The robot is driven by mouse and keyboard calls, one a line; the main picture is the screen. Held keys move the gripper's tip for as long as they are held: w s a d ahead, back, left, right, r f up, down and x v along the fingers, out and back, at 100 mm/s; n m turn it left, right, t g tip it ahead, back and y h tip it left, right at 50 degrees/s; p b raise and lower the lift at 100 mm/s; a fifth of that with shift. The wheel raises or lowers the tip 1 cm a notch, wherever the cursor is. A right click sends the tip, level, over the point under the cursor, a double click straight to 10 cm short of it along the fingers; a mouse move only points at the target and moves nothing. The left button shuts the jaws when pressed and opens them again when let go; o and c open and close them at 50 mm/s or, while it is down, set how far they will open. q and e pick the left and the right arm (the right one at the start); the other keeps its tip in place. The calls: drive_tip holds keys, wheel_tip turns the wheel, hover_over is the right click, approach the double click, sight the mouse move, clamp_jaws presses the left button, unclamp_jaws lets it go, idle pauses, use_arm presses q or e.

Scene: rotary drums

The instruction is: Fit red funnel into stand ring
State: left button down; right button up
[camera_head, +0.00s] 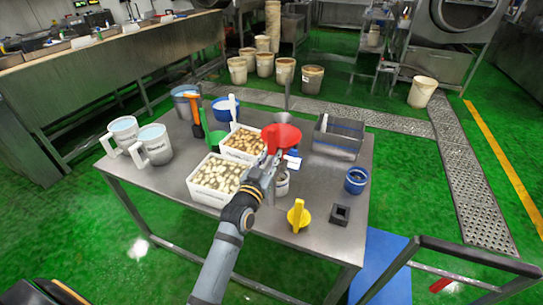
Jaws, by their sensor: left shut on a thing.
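The red funnel (283,134) is in the middle of the steel table, its wide mouth facing up. My left gripper (272,163) reaches in from the bottom and is shut on the funnel, at its near left side. A thin grey upright rod (287,95) shows just behind the funnel and may be part of the stand. The stand ring cannot be made out; the funnel and my gripper cover that area. I cannot tell whether the funnel touches a ring. My right gripper is not in view.
Around the funnel stand white bins of pale pieces (218,174), a grey tray (338,138), a blue-white bottle (293,160) and a metal can (282,184). Nearer are a yellow scoop (298,215), a black square block (340,214) and a blue jar (356,180). White jugs (153,145) stand left.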

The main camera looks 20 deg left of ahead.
use_arm(q)
drive_tip(key=shift+f+b, duration=0.35)
drive_tip(key=shift+f, duration=0.1)
idle(0.4)
drive_tip(key=shift+f+b, duration=1.5)
drive_tip(key=shift+f, duration=0.3)
drive_tip(key=c, duration=1.1)
unclamp_jaws()
drive_tip(key=shift+s, duration=0.15)
drive_tip(key=s, duration=0.7)
drive_tip(key=s+f, duration=0.1)
drive_tip(key=s, duration=0.3)
drive_tip(key=shift+s+a, duration=0.2)
drive_tip(key=shift+s, duration=0.15)
drive_tip(key=shift+d, duration=0.1)
